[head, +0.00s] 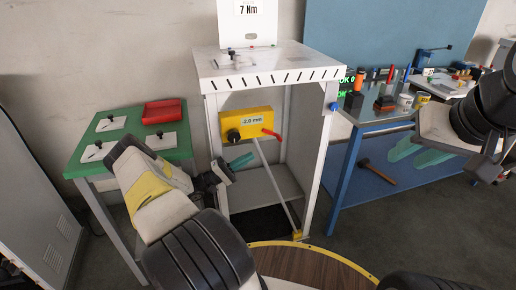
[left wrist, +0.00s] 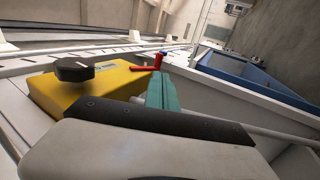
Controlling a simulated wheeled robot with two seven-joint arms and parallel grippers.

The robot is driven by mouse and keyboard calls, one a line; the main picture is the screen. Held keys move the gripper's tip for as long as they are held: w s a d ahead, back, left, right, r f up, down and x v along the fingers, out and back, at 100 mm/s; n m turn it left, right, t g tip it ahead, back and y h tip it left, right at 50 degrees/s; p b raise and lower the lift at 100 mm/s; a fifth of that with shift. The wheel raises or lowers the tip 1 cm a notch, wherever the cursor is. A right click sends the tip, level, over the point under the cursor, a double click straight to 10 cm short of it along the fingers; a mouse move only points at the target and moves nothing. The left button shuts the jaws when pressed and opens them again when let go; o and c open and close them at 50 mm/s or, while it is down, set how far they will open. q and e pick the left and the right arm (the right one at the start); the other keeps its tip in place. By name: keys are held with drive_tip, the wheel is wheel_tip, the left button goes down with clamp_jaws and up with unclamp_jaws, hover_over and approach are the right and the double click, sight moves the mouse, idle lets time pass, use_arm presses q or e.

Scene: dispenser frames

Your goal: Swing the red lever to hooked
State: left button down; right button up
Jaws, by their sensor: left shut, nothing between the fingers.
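The red lever (head: 271,133) sticks out from the right side of a yellow box (head: 236,125), pointing right and slightly down. The box has a black knob and a display reading -2.0 mm. The lever also shows in the left wrist view (left wrist: 148,67), just past my fingertips. My left gripper (head: 251,157) is shut and empty, below the box and lower left of the lever. Its teal fingers (left wrist: 160,78) look close to the lever; contact cannot be told. My right gripper (head: 402,158) is far right, its teal fingers apart and partly hidden by my wrist.
The yellow box hangs in a white frame (head: 270,68) with slots along its top edge. A pale rod (head: 275,188) slants down below the box. A green table (head: 90,150) stands left. A blue bench (head: 345,185) with tools stands right.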

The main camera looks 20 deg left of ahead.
use_arm(q)
drive_tip(key=x, duration=1)
drive_tip(key=shift+w+d+r+h, duration=0.3)
drive_tip(key=shift+w+d+r, duration=0.1)
drive_tip(key=shift+d, duration=0.15)
